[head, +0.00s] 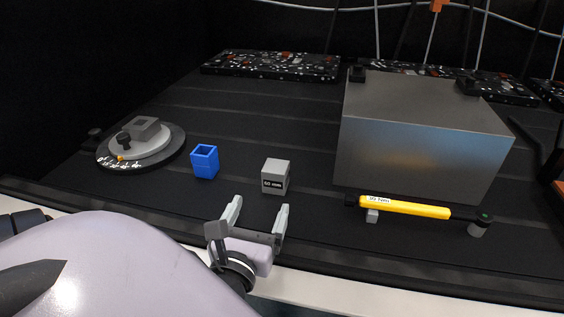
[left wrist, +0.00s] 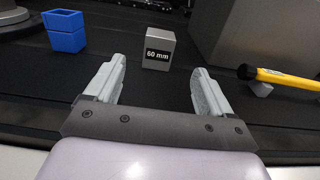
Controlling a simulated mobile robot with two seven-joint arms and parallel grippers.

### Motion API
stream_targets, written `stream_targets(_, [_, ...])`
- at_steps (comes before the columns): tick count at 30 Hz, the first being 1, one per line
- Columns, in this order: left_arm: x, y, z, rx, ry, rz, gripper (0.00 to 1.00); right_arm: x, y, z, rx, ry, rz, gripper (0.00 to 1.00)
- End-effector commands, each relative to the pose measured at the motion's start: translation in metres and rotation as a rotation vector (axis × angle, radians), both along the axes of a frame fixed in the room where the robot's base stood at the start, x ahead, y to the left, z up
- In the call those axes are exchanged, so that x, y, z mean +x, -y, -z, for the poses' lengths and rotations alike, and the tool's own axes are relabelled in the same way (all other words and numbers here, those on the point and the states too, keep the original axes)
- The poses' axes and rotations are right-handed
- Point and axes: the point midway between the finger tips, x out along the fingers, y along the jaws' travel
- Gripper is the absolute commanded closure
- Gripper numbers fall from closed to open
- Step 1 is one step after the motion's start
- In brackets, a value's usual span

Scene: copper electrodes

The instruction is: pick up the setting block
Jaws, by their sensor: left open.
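The setting block (head: 275,176) is a small grey block with a black label, standing upright on the dark table in the head view. In the left wrist view the block (left wrist: 158,52) shows its label reading 60 mm, just beyond the fingertips and between their lines. My left gripper (head: 258,208) is open and empty, in front of the block and apart from it. Its two fingers also show in the left wrist view (left wrist: 157,78). My right gripper is not in view.
A blue open-topped holder (head: 204,162) stands left of the block. A round grey dial fixture (head: 141,146) is farther left. A large grey metal box (head: 420,140) stands right, with a yellow torque tool (head: 405,208) before it. Dark speckled trays (head: 270,66) lie at the back.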

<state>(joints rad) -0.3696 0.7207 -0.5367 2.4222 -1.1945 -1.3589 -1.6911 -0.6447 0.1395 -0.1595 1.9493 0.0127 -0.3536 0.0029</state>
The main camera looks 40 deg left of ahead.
Motion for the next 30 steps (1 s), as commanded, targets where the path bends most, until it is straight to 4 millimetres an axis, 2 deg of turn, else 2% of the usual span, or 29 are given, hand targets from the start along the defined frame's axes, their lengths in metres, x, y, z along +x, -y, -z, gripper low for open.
stream_targets(5, [0.004, -0.002, 0.000, -0.001, 0.000, -0.001, 0.17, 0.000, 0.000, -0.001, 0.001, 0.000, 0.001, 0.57])
stream_targets(15, [0.052, -0.029, -0.001, 0.000, 0.001, -0.002, 0.17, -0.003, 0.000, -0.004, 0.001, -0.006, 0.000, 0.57])
stream_targets(22, [0.067, -0.037, 0.000, -0.001, 0.000, -0.001, 0.17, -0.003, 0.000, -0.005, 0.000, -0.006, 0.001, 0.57])
stream_targets(30, [0.100, -0.055, 0.000, 0.000, 0.000, -0.002, 0.17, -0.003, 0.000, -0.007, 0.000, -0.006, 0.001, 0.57])
